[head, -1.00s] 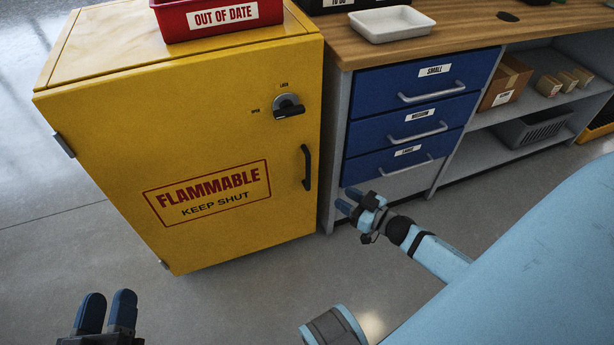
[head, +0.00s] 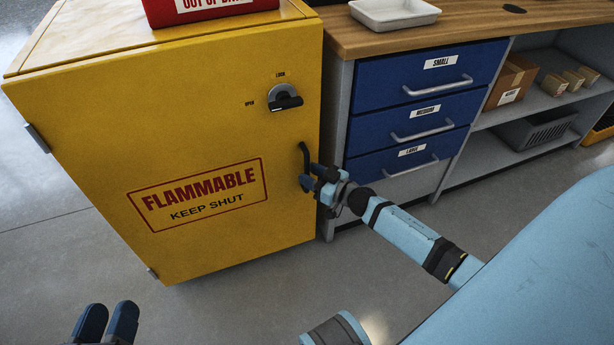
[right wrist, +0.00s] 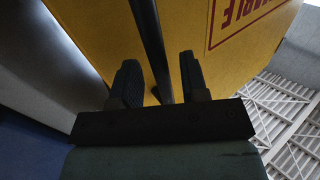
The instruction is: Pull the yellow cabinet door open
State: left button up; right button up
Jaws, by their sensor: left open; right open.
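The yellow cabinet (head: 90,130) stands at the left with its door (head: 215,150) shut. The door has a black knob (head: 285,98) marked OPEN and LOCK, its lever roughly level, and a black vertical handle (head: 305,160) at its right edge. My right gripper (head: 312,180) is at the lower part of this handle. In the right wrist view the handle (right wrist: 152,45) runs between the two open fingers (right wrist: 162,85); contact cannot be told. My left gripper (head: 106,322) is open and empty at the bottom left, away from the cabinet.
A red OUT OF DATE bin (head: 190,10) sits on the cabinet. Right beside the cabinet is a workbench (head: 450,30) with blue drawers (head: 430,75), a white tray (head: 395,12) and open shelves (head: 540,105). The grey floor (head: 230,290) before the door is clear.

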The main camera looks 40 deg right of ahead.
jog(key=shift+w+a, duration=0.25)
jog(key=shift+w, duration=0.4)
grip_shut()
